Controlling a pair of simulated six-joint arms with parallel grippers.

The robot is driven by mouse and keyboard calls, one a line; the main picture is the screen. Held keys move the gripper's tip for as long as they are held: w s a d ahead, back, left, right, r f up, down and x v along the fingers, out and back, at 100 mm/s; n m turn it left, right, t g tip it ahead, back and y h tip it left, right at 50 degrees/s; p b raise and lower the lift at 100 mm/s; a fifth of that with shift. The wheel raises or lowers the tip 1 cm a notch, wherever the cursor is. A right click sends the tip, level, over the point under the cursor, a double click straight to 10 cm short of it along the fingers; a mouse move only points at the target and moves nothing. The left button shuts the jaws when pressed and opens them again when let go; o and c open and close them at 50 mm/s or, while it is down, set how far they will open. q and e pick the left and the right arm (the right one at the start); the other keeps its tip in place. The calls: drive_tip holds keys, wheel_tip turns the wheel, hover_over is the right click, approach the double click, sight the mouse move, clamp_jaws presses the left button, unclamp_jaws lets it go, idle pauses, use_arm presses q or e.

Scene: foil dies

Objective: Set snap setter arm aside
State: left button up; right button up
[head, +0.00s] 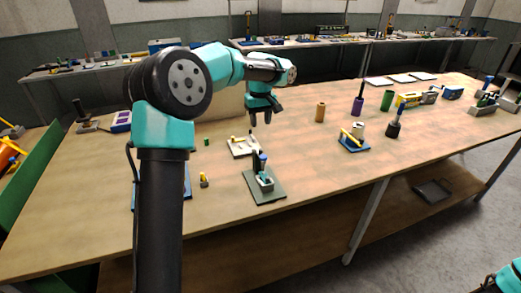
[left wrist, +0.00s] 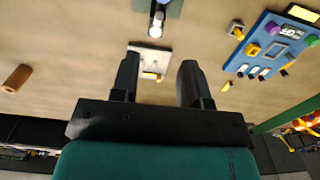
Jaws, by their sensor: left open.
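A small press-like tool with a blue-topped upright post and a pale grey body (head: 264,180) stands on a dark green base plate (head: 262,196) near the table's front edge. It looks like the snap setter, but I cannot tell its arm apart. The end of it shows at the top of the left wrist view (left wrist: 158,20). My left gripper (head: 261,120) is open and empty, pointing down above the table, behind the tool. Its fingers (left wrist: 158,75) frame a white plate (left wrist: 150,55) with small pieces on it, also in the head view (head: 239,152).
A blue board (left wrist: 262,52) with colored parts lies beside the green plate, mostly behind my left arm in the head view. An orange-brown cylinder (head: 320,112), a blue tray (head: 355,147) and a dark-based tool (head: 393,129) stand to the right. Bare table lies between.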

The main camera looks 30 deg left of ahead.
sight(260, 150)
use_arm(q)
wheel_tip(260, 150, down, 13)
drive_tip(key=shift+r, duration=0.2)
idle(0.4)
clamp_jaws()
